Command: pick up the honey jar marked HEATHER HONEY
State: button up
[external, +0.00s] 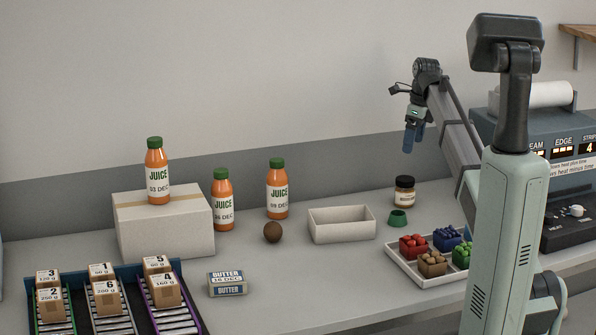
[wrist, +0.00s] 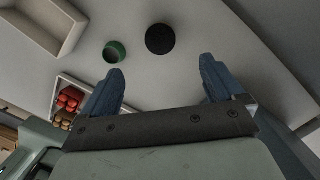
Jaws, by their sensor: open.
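One honey jar (external: 404,191) with a dark lid and a pale label stands on the counter toward the back right in the external view. Its label is too small to read. In the wrist view its round black lid (wrist: 160,39) shows from above, ahead of and between my fingertips. My gripper (external: 413,137) is above the counter, above the jar and a little to its right, with blue fingers pointing down. In the wrist view my gripper (wrist: 164,78) is open, with nothing between the fingers.
A small green ring-like cup (external: 397,217) stands just in front of the jar. An empty white box (external: 341,236) is to the left. A white tray (external: 400,262) of coloured punnets lies in front. Juice bottles (external: 277,190) stand further left. A grey machine (external: 560,150) is right.

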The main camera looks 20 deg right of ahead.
aim_at(406, 179)
jog(key=f, duration=0.5)
jog(key=w+a+f, duration=0.1)
jog(key=f, duration=0.9)
jog(key=shift+w+a+f, duration=0.2)
jog(key=shift+w, duration=0.05)
jog(key=shift+c, duration=0.3)
jog(key=c, duration=1.3)
jog(key=shift+r, duration=0.1)
jog(key=shift+c, duration=0.2)
